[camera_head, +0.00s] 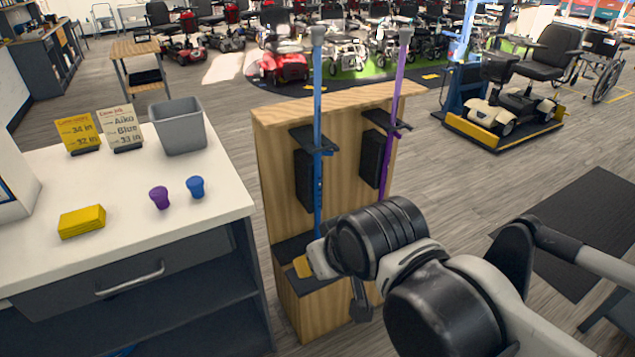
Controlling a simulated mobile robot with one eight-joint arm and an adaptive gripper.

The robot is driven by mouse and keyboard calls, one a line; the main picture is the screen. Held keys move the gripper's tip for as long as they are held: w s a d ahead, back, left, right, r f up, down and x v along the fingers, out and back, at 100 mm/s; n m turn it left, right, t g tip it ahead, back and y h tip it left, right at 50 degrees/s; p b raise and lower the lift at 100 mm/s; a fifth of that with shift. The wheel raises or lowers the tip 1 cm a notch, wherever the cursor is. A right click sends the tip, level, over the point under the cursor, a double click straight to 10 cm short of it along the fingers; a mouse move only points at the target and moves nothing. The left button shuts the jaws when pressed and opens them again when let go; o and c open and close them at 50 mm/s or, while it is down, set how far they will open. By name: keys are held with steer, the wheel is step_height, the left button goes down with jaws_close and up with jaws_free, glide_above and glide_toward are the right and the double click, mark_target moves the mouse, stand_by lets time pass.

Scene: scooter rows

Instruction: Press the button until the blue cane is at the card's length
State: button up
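The blue cane (318,110) stands upright at the left of a wooden stand (335,110), its grey top up and its foot hidden behind my arm. A white card (120,129) on the counter reads "Aiko", "Blue" and "33 in"; its smallest print is hard to read. A yellow piece (302,267) shows on the dark ledge at the blue cane's foot; I cannot tell whether it is the button. My gripper (318,260) is low in front of the stand, close beside this piece. Its fingers are mostly hidden, so contact and opening are unclear.
A purple cane (399,90) stands on the stand's right side. Scooters stand behind.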

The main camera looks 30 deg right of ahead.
stand_by(0.5)
jaws_close()
stand_by(1.1)
